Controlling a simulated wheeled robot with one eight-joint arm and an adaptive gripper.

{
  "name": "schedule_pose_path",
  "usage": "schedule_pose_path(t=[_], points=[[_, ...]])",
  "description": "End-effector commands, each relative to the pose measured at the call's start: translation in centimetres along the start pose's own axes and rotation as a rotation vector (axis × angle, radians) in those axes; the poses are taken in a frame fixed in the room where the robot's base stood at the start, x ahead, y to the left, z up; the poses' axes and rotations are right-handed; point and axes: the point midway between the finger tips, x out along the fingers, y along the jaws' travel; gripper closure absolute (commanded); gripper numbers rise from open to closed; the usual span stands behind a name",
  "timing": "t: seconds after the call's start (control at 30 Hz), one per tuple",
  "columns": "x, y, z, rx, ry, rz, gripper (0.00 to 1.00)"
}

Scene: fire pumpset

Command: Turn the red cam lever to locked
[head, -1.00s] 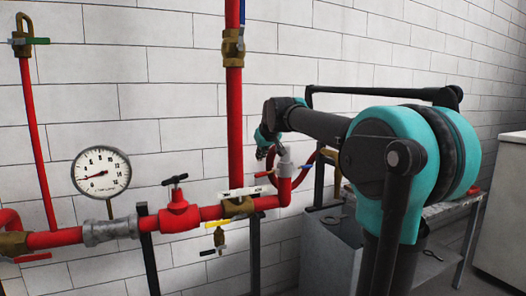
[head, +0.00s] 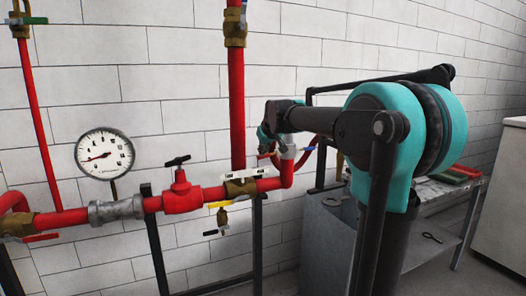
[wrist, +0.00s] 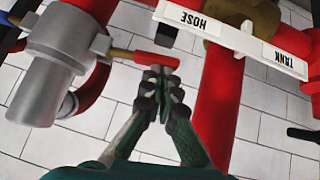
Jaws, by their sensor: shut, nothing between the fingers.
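The red cam lever (wrist: 152,57) has a brass-coloured shank and a red grip. In the wrist view it sticks out to the right from the grey hose coupling (wrist: 55,60), nearly level. In the head view the lever (head: 266,155) shows small and red, left of the grey coupling (head: 288,151) on top of the red pipe elbow. My gripper (wrist: 157,74) is shut and empty. Its fingertips are right at the lower edge of the red grip; I cannot tell whether they touch it. In the head view the fingers are too small to make out.
A white HOSE/TANK label plate (wrist: 232,38) and a red pipe (wrist: 216,95) lie right of my fingers. A red hose (wrist: 94,90) hangs at left. In the head view, a gauge (head: 104,153), a red valve (head: 181,192) and a yellow-handled valve (head: 222,214) stand left.

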Motion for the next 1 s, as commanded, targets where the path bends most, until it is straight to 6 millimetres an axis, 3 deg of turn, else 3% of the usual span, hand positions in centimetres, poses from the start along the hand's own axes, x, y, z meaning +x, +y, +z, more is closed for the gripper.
schedule_pose_path(t=[0.57, 1.0], points=[[0.7, -0.6, 0.7, -0.101, 0.000, 0.098, 1.00], [2.9, -1.1, 2.8, -0.365, 0.002, 0.362, 1.00]])
